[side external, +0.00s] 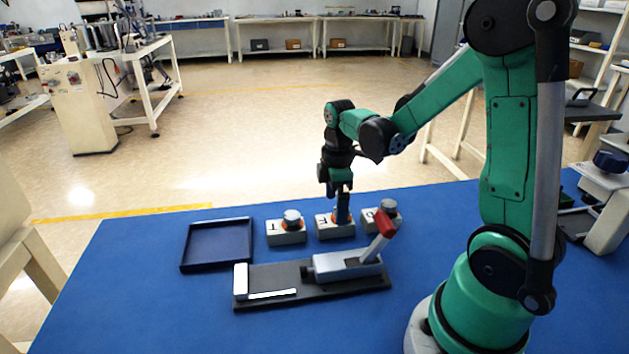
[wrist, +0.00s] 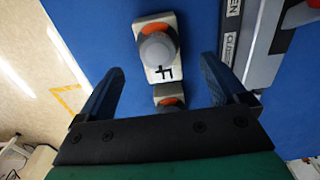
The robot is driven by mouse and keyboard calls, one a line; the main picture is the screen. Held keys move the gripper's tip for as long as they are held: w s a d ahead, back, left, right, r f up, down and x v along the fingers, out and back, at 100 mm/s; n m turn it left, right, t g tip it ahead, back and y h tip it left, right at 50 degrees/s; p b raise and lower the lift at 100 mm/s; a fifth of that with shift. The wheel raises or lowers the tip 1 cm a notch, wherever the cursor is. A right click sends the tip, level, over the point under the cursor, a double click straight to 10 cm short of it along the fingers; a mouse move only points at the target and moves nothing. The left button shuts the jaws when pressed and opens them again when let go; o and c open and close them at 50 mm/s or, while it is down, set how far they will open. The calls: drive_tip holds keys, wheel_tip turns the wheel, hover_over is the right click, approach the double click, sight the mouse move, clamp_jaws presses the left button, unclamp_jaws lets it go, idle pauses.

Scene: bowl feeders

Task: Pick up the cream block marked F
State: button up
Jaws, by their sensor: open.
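Three cream blocks with grey knobs and orange rings stand in a row in the side external view: left block (side external: 287,238), middle block (side external: 335,232), right block (side external: 395,223). Their marks are too small to read surely. My gripper (side external: 341,218) points down at the middle block, and a finger hides part of its knob. In the wrist view, a block with an F-like mark (wrist: 163,76) lies just ahead, around the level of my open fingertips (wrist: 163,66). A second knobbed block (wrist: 168,91) shows between the fingers, mostly hidden by my gripper. Nothing is held.
An empty dark blue tray (side external: 184,252) lies left of the blocks. A grey clamp (side external: 345,266) with a red handle (side external: 384,223) stands in front of them on a dark plate. The blue table (side external: 150,310) is clear at front left.

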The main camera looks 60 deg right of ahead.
sight(334, 225)
drive_tip(key=shift+f, duration=2.1)
clamp_jaws()
drive_tip(key=shift+r, duration=0.2)
